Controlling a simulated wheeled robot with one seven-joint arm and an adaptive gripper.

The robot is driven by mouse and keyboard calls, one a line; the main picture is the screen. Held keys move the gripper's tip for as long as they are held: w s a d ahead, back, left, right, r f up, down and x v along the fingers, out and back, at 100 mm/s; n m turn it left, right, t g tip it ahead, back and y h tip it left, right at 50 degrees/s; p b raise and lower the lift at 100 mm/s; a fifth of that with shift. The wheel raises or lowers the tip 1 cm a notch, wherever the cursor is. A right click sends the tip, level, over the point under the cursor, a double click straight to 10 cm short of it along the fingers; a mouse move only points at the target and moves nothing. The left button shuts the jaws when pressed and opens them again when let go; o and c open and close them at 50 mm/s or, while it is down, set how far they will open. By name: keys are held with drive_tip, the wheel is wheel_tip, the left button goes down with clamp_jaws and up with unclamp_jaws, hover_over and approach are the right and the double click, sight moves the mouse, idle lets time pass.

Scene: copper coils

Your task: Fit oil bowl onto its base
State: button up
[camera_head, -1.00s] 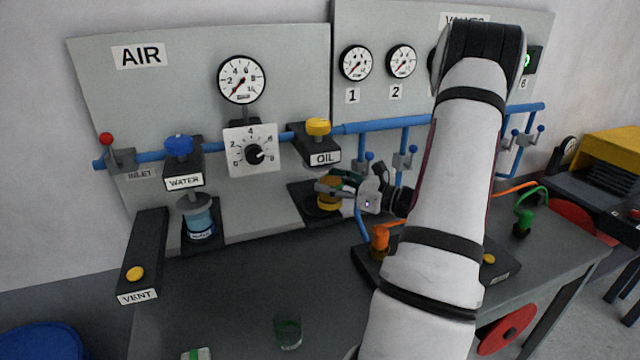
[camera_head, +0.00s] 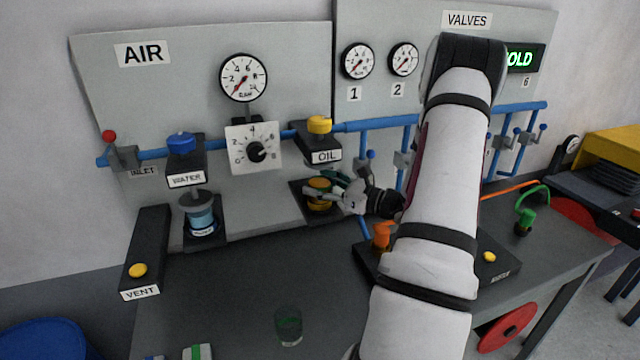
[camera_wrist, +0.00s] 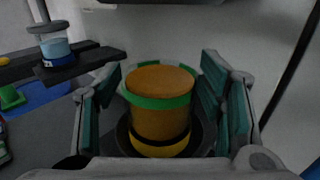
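The oil bowl (camera_head: 319,194) is a short amber-yellow cylinder under the OIL unit (camera_head: 322,150) with its yellow knob. It looks upright on a dark base plate (camera_head: 300,188). In the wrist view the bowl (camera_wrist: 160,115) has a green band near its top and its lower end is in a dark round seat (camera_wrist: 122,137). Whether it is fully seated cannot be told. My gripper (camera_head: 335,190) reaches in from the right. In the wrist view its teal-padded fingers stand on either side of the bowl, with a visible gap at each side.
The water bowl (camera_head: 201,219) stands to the left below the WATER unit (camera_head: 185,165). An orange fitting (camera_head: 381,235) is close below my wrist. A clear green cup (camera_head: 288,326) stands on the front of the table, where much of the surface is free.

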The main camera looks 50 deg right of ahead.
drive_tip(key=shift+r, duration=0.1)
drive_tip(key=shift+r, duration=0.3)
drive_tip(key=s+d, duration=0.2)
drive_tip(key=s, duration=1)
drive_tip(key=shift+b, duration=0.35)
